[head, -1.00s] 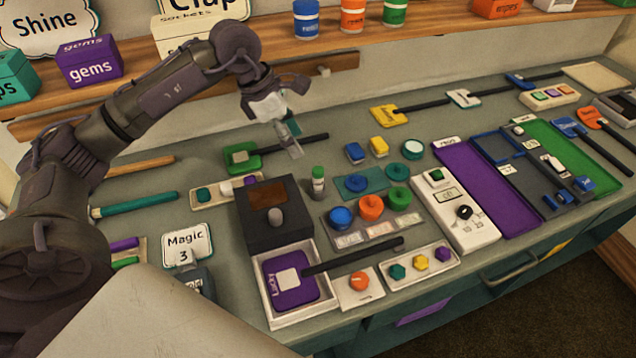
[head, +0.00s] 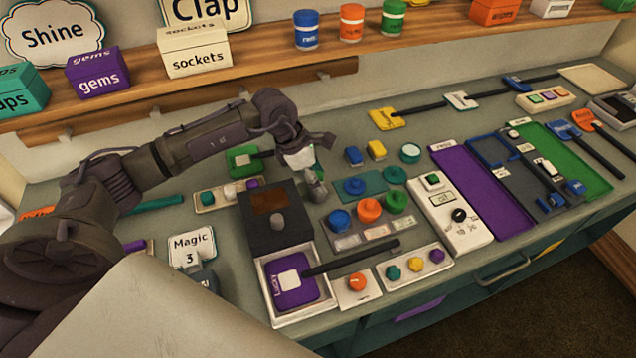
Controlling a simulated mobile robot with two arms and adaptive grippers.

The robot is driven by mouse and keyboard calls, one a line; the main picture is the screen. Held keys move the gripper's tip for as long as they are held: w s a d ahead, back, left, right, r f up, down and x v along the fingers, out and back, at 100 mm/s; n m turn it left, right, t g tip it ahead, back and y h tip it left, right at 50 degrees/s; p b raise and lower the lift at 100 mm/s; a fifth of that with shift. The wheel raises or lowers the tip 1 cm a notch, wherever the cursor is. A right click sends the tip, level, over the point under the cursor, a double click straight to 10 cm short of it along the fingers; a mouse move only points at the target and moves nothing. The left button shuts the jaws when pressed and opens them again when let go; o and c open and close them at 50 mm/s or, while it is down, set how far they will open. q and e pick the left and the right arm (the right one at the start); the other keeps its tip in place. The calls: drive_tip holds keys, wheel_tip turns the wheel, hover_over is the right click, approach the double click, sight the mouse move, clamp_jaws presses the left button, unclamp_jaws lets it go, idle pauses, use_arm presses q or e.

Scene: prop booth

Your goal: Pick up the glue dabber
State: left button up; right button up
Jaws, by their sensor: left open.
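The glue dabber is a small upright bottle with a green cap (head: 319,171). It stands on the grey bench just behind the row of round knobs, right of the dark box. My left gripper (head: 315,188) points down right at the dabber, with its open fingers around or directly in front of it. The gripper hides most of the bottle, so I cannot tell whether the fingers touch it. My right gripper is out of view.
The dark box (head: 262,232) stands close to the left of the gripper. A panel with blue, orange and green knobs (head: 369,210) lies close on the right. A green-ended paddle (head: 240,160) lies behind. The shelf (head: 270,52) runs above the bench.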

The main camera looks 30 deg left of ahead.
use_arm(q)
clamp_jaws()
drive_tip(key=shift+r, duration=0.15)
